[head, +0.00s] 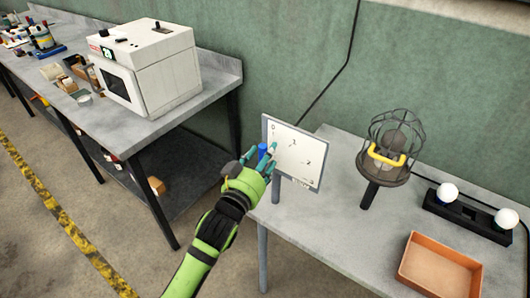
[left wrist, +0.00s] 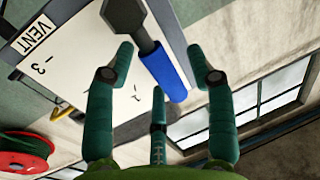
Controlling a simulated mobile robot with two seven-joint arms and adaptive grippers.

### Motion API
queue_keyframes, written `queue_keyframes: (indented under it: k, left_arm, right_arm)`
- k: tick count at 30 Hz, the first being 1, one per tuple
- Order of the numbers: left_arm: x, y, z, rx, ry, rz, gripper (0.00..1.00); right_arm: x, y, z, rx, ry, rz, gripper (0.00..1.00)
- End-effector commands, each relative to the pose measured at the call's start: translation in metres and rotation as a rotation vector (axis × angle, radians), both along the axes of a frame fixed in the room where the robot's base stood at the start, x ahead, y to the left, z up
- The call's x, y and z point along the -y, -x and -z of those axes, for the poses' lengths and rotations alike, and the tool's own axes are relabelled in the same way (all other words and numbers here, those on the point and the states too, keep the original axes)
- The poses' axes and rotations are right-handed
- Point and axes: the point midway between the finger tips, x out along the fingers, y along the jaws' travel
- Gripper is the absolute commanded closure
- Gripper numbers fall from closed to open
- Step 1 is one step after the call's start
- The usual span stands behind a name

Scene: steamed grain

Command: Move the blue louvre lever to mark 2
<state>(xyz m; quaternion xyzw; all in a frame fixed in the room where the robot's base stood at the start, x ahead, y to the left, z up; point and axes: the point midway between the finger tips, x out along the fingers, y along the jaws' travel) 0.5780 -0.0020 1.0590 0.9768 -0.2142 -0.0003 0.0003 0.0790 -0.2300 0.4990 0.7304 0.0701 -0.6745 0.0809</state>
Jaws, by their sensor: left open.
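The white louvre panel (head: 302,162) stands on a post at the left end of the right table, with small marks on its face. In the left wrist view the panel (left wrist: 92,88) shows a VENT label and a 3. The blue lever (left wrist: 165,72) extends from a dark hub (left wrist: 125,18). It also shows in the head view (head: 262,151), at the panel's left side. My left gripper (head: 267,160) is open in front of the panel. In the wrist view its spread teal fingers (left wrist: 160,65) surround the blue handle, with gaps visible. Which mark the lever points at is unclear.
A caged lamp (head: 390,148) with a yellow handle stands right of the panel. An orange tray (head: 440,268) and a black base with white bulbs (head: 470,212) lie further right. A white oven (head: 148,65) stands on the left bench. Bare tabletop lies in front of the panel.

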Motion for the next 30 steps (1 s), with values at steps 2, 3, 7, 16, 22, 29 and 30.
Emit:
queue_keyframes:
  k: [2, 3, 7, 16, 22, 29, 30]
  left_arm:
    - [0.002, -0.004, -0.001, 0.0, 0.0, 0.001, 0.45]
    - [0.003, -0.005, -0.001, 0.001, 0.0, 0.001, 0.45]
    - [0.003, -0.006, 0.0, 0.0, 0.0, 0.001, 0.45]
    - [0.003, -0.006, 0.0, 0.0, 0.0, 0.0, 1.0]
    - [0.003, -0.006, 0.0, 0.0, -0.001, 0.0, 1.0]
    - [0.005, -0.005, 0.002, 0.024, -0.036, 0.0, 1.0]
    - [0.006, -0.004, 0.002, 0.034, -0.049, 0.0, 1.0]
  right_arm:
    - [-0.001, -0.002, -0.002, 0.004, -0.002, 0.0, 1.0]
    - [-0.002, -0.003, -0.002, 0.005, -0.002, 0.0, 1.0]
    - [-0.005, -0.005, -0.002, 0.009, -0.007, -0.001, 1.0]
    - [-0.014, -0.006, -0.002, 0.011, -0.019, -0.002, 1.0]
    - [-0.013, -0.007, -0.002, 0.011, -0.018, -0.003, 1.0]
    - [-0.01, -0.007, 0.0, 0.013, -0.013, -0.003, 1.0]
    - [-0.009, -0.007, 0.0, 0.012, -0.012, -0.003, 1.0]
